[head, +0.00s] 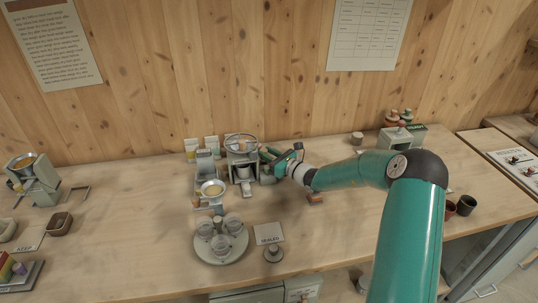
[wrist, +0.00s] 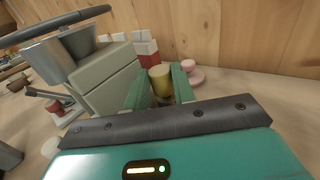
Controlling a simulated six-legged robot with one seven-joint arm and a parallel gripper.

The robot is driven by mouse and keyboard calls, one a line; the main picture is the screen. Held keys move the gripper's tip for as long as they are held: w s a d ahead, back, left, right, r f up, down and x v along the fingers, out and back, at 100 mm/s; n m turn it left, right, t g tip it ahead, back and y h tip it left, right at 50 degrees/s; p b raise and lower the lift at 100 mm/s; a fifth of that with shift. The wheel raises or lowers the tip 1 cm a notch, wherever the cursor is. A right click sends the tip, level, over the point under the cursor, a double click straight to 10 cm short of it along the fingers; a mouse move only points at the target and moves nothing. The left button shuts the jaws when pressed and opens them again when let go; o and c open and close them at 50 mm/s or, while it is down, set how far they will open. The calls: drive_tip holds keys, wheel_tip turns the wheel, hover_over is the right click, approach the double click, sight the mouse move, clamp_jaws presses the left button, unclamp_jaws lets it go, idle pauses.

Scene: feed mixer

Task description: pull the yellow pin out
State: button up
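The yellow pin (wrist: 160,78) shows in the wrist view as a short yellow cylinder between the two green fingers of my gripper (wrist: 160,88). The fingers lie on either side of it and I see no clear gap. The pin's far end is hidden. It sits to the right of the grey-green mixer body (wrist: 107,78), which carries a metal hopper and a dark ring. In the head view my gripper (head: 270,155) is at the right side of the feed mixer (head: 242,160); the pin is too small to make out there.
A red-and-white block (wrist: 146,48) and a pink round piece (wrist: 196,72) stand beyond the fingers. In the head view, a round tray (head: 222,256) with several cups and a SEALED card (head: 269,234) lie in front of the mixer. The wooden wall is close behind.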

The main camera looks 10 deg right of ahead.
drive_tip(key=o, duration=0.3)
clamp_jaws()
drive_tip(key=shift+r, duration=0.15)
drive_tip(key=shift+r, duration=0.6)
drive_tip(key=shift+r, duration=0.4)
drive_tip(key=shift+r, duration=2.35)
